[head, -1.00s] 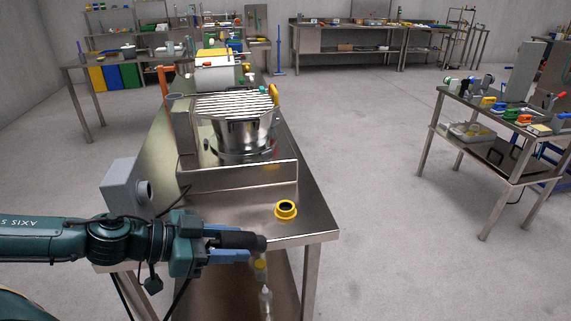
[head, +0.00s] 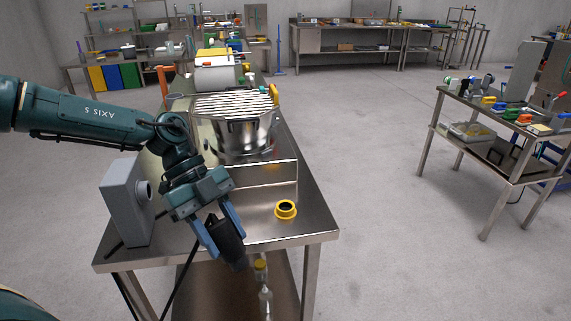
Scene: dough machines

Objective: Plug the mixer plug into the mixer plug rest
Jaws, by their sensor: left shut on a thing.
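The mixer plug (head: 226,243) is a dark, thick cylinder between the blue fingers of my left gripper (head: 222,232), which is shut on it. The plug is tilted, its lower end pointing down and right near the table's front edge. A yellow ring with a dark hole (head: 286,214), which looks like the mixer plug rest, sits on the steel table right of the plug and apart from it. The grey box with a round dark socket (head: 118,205) stands at the table's left. The mixer (head: 240,138), a steel bowl under a slatted guard, stands behind. My right gripper is not in view.
The steel table (head: 312,205) is clear around the yellow ring. A dark cable hangs at the table's front left. A bottle with a yellow cap (head: 264,298) shows below the front edge. A side table (head: 500,150) with tools stands far right, with open floor between.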

